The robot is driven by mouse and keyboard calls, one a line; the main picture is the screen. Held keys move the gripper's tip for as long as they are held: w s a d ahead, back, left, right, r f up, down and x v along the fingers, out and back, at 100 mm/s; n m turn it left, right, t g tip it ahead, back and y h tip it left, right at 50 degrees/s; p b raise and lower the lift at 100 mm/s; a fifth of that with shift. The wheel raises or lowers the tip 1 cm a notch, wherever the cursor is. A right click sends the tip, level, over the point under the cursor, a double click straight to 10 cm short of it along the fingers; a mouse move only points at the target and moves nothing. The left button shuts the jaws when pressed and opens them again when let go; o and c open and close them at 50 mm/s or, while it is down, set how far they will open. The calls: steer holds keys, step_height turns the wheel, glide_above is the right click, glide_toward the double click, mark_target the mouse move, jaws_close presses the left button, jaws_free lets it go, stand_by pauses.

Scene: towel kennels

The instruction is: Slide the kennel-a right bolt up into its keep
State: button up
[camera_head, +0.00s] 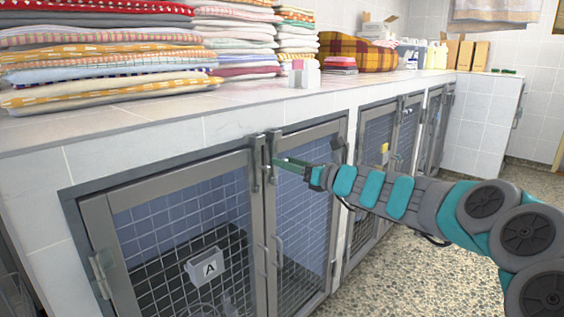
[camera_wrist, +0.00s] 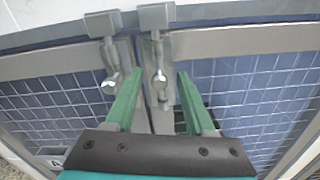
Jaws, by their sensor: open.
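Kennel A (camera_head: 212,268) is the near double-door mesh kennel with a plate marked A. Two grey bolts stand side by side at the top where its doors meet. The right bolt (camera_wrist: 158,80) has a pale knob; it also shows in the head view (camera_head: 272,150). Its keep (camera_wrist: 156,16) is a grey block on the frame above. The left bolt (camera_wrist: 111,78) is beside it, under its own keep (camera_wrist: 103,22). My gripper (camera_wrist: 160,72) is open, its green fingers on either side of the right bolt; it also shows in the head view (camera_head: 279,162). I cannot tell if they touch it.
Kennel A's doors look closed. A door pull (camera_head: 278,251) sits lower on the right door. Folded towels (camera_head: 110,50) and a small pink-and-white item (camera_head: 304,73) rest on the tiled counter (camera_head: 150,112) above. More kennels (camera_head: 378,135) line the right. The speckled floor (camera_head: 375,280) is clear.

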steer(key=v, duration=0.5)
steer(key=shift+s+d, duration=0.1)
steer(key=shift+s, duration=0.05)
